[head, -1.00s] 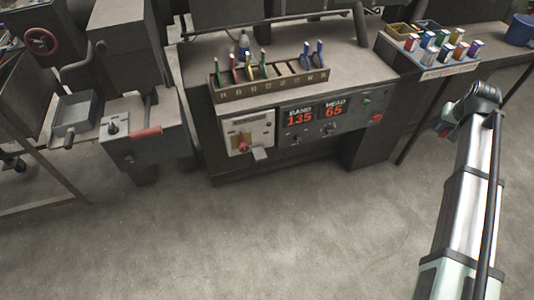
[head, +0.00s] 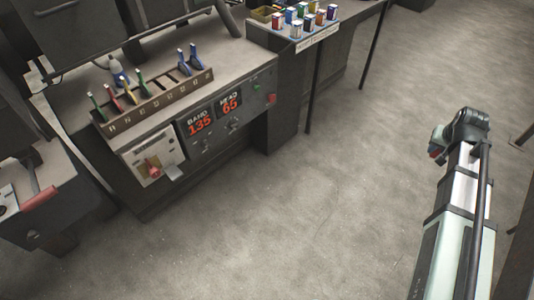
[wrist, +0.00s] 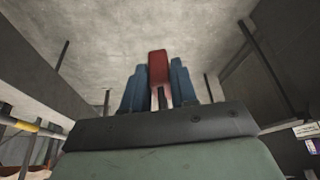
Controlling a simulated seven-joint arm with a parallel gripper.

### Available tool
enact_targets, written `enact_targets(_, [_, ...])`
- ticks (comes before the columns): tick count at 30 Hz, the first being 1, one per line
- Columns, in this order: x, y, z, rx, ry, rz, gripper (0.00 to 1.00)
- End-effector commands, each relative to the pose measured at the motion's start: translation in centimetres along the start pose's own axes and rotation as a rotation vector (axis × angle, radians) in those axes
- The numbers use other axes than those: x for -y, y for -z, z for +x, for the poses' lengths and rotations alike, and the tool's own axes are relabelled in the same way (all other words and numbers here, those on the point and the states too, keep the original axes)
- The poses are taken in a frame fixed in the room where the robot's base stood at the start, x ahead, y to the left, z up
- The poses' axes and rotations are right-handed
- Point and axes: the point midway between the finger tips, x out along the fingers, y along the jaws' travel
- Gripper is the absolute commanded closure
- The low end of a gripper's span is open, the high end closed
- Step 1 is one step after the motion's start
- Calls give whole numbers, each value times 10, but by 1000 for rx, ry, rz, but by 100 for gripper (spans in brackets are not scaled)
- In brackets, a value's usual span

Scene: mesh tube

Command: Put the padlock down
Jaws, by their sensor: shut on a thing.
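The padlock (wrist: 158,68) shows in the wrist view as a red block with pale bars below it. It is held between the two blue fingers of my gripper (wrist: 157,85), which are shut on it. In the head view, my gripper (head: 437,143) is at the right, at the end of my arm, over open floor and apart from the bench. A small red patch, likely the padlock (head: 434,153), shows there; its shape is too small to make out.
A machine bench (head: 225,60) at the left carries a slotted rack (head: 160,108) with coloured-handled tools and a panel reading BAND 135, HEAD 65. The floor (head: 340,190) between is clear.

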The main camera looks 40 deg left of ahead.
Motion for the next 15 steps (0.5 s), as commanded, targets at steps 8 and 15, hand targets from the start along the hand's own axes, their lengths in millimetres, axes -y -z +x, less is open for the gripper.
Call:
enact_targets(8, [-50, -17, -2, -1, -27, 67, 100])
enact_targets(15, [-78, -28, -4, -1, -43, 104, 100])
